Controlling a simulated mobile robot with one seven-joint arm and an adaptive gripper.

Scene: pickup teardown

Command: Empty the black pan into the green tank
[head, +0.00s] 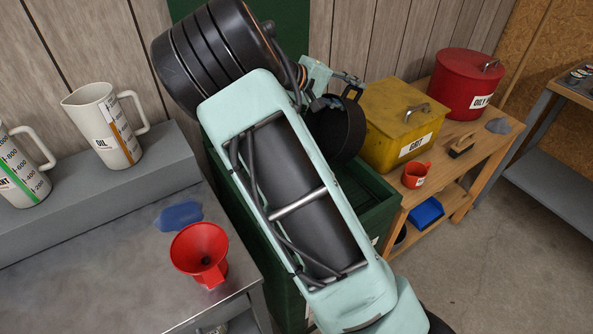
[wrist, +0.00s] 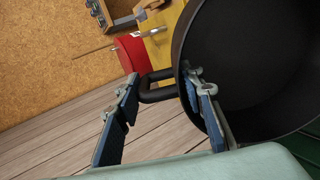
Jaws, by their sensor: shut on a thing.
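The black pan (head: 337,132) is tilted steeply, its round side facing me, above the back part of the open green tank (head: 382,205). In the wrist view the pan (wrist: 255,65) fills the upper right, dark inside, and I cannot tell whether anything is in it. My gripper (head: 328,98) is at the pan's upper edge. In the wrist view my gripper's (wrist: 163,108) two blue-padded fingers stand apart, with the pan's loop handle (wrist: 157,86) between them and the right finger against the pan's rim. My arm hides much of the tank.
A yellow grit box (head: 395,125), red oily-waste can (head: 470,85) and red mug (head: 416,175) stand on the wooden bench to the right. A red funnel (head: 200,252) stands on the metal table at left. White jugs (head: 104,125) stand on the grey ledge behind it.

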